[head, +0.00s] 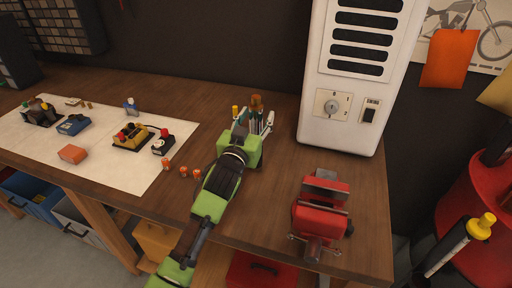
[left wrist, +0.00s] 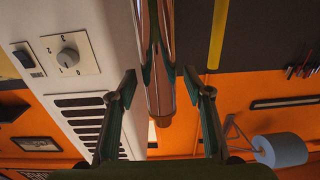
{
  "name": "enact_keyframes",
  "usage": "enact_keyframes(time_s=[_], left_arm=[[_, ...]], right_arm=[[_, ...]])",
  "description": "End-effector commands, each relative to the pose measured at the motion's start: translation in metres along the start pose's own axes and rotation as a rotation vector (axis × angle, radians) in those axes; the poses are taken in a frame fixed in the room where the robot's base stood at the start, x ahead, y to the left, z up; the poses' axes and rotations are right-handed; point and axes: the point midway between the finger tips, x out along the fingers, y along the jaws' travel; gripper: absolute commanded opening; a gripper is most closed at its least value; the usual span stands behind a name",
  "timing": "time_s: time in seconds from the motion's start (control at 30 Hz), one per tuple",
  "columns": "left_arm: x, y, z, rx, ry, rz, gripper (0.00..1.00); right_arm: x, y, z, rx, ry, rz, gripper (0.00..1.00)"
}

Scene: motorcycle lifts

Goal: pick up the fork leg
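The fork leg (left wrist: 158,75) is a shiny chrome tube with a copper-coloured end, upright between my left fingers in the left wrist view, which looks upside down. In the head view its copper top (head: 257,100) shows just beyond my left gripper (head: 255,118), and its lower part is hidden behind the gripper. In the left wrist view the left gripper (left wrist: 160,78) is open, with one finger on each side of the tube. Gaps show between the fingertips and the tube. My right gripper is in neither view.
A red vise (head: 320,210) stands at the bench's front right. A white cabinet with a dial (head: 355,75) stands behind it. Small orange cylinders (head: 183,172) lie left of my arm. A pale mat (head: 100,170) with several parts covers the bench's left side.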

Motion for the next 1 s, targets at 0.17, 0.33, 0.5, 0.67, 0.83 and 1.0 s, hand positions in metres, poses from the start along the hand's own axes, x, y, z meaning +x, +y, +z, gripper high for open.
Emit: enact_keyframes(time_s=[0.17,0.33,0.5,0.67,0.83,1.0], left_arm=[[0.000,0.000,0.000,0.000,0.000,0.000,0.00],[0.000,0.001,-0.008,0.000,0.015,0.002,0.00],[0.000,0.001,-0.007,0.000,0.014,0.002,0.00],[0.000,0.001,-0.013,0.000,0.016,0.002,0.00],[0.000,0.001,-0.029,0.000,0.020,0.003,0.00],[-0.008,-0.001,-0.048,0.000,0.018,0.002,0.00]], right_arm=[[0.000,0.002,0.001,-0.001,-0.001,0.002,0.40],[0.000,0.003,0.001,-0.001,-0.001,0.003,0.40],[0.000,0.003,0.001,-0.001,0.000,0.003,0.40],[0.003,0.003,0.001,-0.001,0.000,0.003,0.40],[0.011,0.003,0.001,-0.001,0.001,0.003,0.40],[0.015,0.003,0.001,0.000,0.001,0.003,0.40]])
